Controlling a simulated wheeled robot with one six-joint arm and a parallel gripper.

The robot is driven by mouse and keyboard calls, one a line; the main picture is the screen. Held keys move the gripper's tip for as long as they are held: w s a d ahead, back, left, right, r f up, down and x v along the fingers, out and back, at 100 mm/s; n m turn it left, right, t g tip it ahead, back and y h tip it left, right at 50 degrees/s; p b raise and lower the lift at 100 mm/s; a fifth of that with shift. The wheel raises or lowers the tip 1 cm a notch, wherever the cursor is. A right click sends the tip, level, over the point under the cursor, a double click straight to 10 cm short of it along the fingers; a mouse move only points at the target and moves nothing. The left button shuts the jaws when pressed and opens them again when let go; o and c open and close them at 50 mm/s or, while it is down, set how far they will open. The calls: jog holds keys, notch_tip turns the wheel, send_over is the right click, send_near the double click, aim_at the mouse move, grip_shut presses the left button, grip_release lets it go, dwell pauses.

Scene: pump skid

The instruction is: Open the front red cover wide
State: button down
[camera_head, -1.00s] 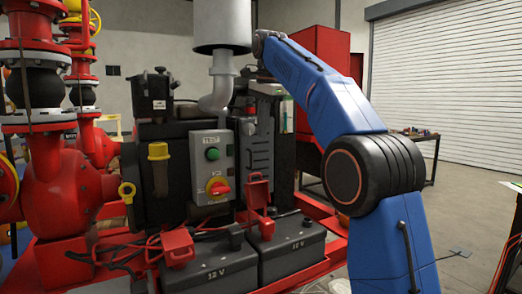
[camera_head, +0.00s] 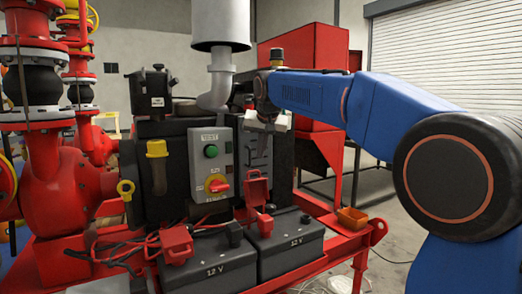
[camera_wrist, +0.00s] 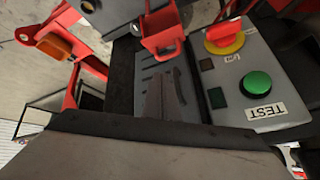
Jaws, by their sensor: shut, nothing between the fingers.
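Two red covers are on the batteries. One red cover (camera_head: 177,240) sits low over the near corner of the left 12 V battery (camera_head: 208,268) and looks closed. The other red cover (camera_head: 257,189) stands raised above the right 12 V battery (camera_head: 285,245); it also shows at the top of the wrist view (camera_wrist: 161,28). I cannot tell for sure which one is the front cover. My gripper (camera_head: 261,147) is shut and empty, pointing down above and behind the raised cover, apart from both covers. Its fingers are hard to make out against the dark engine.
A grey control box (camera_head: 211,165) with a green button and red-yellow switch stands left of my gripper. A silver exhaust pipe (camera_head: 220,80) rises behind it. Red cables (camera_head: 125,243) lie by the left battery.

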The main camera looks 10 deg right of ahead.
jog(key=x, duration=0.7)
jog(key=shift+s, duration=0.15)
jog(key=shift+s+d, duration=0.25)
jog(key=shift+s, duration=0.5)
jog(key=shift+s+d, duration=0.25)
jog(key=shift+s, duration=0.45)
jog(key=shift+s+r, duration=0.1)
